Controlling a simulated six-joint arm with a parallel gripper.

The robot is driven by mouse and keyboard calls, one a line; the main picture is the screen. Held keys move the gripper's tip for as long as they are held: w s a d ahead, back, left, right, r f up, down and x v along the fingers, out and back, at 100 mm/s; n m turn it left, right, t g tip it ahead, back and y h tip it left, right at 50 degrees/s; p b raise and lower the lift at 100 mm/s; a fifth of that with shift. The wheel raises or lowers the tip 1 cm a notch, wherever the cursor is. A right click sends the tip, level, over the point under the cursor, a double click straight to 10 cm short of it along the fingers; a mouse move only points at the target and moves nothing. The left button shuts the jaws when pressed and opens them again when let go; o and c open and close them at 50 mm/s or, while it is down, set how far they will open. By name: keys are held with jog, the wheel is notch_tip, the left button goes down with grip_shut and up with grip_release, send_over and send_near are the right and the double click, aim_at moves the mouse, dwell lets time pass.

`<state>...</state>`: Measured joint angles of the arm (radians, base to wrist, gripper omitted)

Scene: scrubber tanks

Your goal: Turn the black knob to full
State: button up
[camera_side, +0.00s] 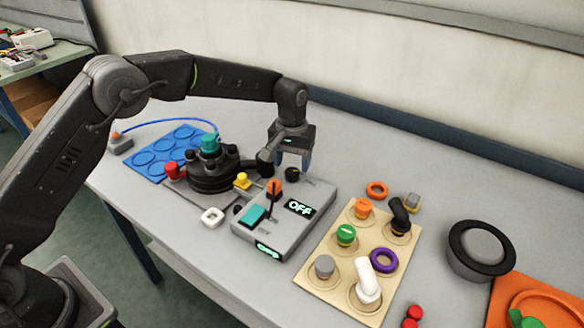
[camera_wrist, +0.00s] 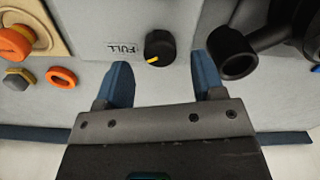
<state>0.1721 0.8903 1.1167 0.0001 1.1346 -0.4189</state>
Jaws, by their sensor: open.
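The black knob (camera_wrist: 159,47) sits on the grey control box, with a yellow pointer mark on its rim toward the lower left in the wrist view. A label reading FULL (camera_wrist: 122,48) is beside it, upside down in that view. In the side view the knob (camera_side: 292,174) is at the back of the box (camera_side: 285,225), just below my gripper. My gripper (camera_wrist: 161,72) is open and empty, its two blue fingers apart on either side of the knob's near edge in the wrist view. I cannot tell whether either finger touches the knob.
A black pipe end (camera_wrist: 235,58) stands close to one finger. A wooden board (camera_side: 328,265) with colored parts and an orange ring (camera_side: 376,190) lie to the right.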

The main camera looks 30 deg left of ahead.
aim_at(291, 171)
notch_tip(291, 171, up, 11)
dwell(0.3)
jog(key=s+a+r+t, duration=0.1)
jog(key=s+a+r, duration=0.1)
jog(key=s+r, duration=0.3)
jog(key=s+a+r+m+t, duration=0.1)
jog(key=s+a+r, duration=0.15)
jog(key=s, duration=0.35)
jog(key=s+a+r+t, duration=0.1)
jog(key=s+a+r, duration=0.1)
jog(key=s+r, duration=0.35)
jog(key=s+a+f+m+t, duration=0.1)
jog(key=s+f, duration=0.2)
jog(key=s, duration=0.6)
jog(key=s+a+f+t, duration=0.1)
jog(key=s+a+f, duration=0.1)
jog(key=s, duration=0.7)
jog(key=shift+s+f+m+t, duration=0.2)
jog(key=shift+f+m+t, duration=0.15)
jog(key=shift+f, duration=0.45)
